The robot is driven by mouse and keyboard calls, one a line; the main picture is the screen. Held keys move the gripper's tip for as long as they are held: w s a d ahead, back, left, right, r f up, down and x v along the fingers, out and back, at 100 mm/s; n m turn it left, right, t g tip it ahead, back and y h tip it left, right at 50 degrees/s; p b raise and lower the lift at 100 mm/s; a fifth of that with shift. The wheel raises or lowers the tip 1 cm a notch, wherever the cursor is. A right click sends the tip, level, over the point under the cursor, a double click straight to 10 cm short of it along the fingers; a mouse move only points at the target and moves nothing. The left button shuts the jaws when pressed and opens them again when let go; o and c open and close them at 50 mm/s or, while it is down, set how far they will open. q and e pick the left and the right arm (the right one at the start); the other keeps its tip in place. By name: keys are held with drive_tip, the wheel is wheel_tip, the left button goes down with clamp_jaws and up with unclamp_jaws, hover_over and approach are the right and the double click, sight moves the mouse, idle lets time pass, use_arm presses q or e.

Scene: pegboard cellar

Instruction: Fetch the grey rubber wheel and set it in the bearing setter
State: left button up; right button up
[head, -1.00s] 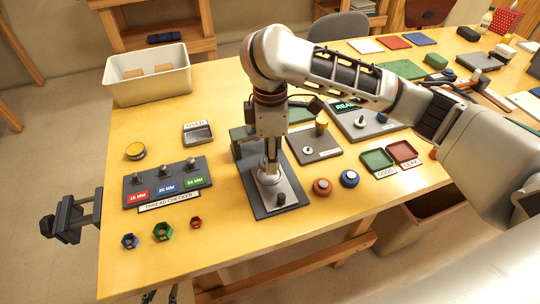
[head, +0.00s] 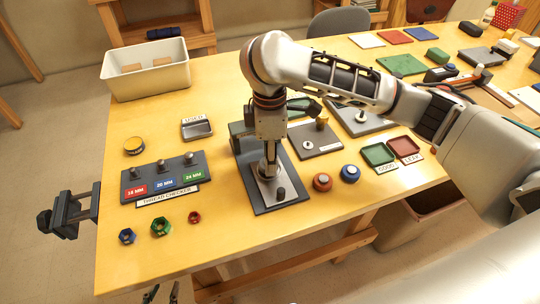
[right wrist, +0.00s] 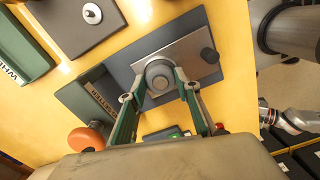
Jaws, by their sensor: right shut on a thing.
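The grey rubber wheel (right wrist: 159,76) is between the fingers of my right gripper (right wrist: 158,88) in the right wrist view. The gripper is shut on it, low over the metal plate of the bearing setter (right wrist: 192,52). I cannot tell whether the wheel is touching the plate or seated. In the head view the right gripper (head: 269,170) points down at the bearing setter (head: 283,205), and its fingers mostly hide the wheel. Only the dark fingertips of my left gripper (head: 163,293) show at the bottom edge, apart and empty, below the table front.
A red knob (head: 322,182) and a blue one (head: 350,174) stand right of the setter. The thread checker (head: 165,184) is to the left, with coloured nuts in front. A dark plate with a ring (head: 329,138) stands behind.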

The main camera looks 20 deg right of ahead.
drive_tip(key=p, duration=0.3)
drive_tip(key=shift+f, duration=0.1)
idle(1.8)
drive_tip(key=shift+f+p, duration=0.35)
drive_tip(key=shift+p, duration=0.45)
idle(0.7)
drive_tip(key=o, duration=1.2)
drive_tip(key=o, duration=0.4)
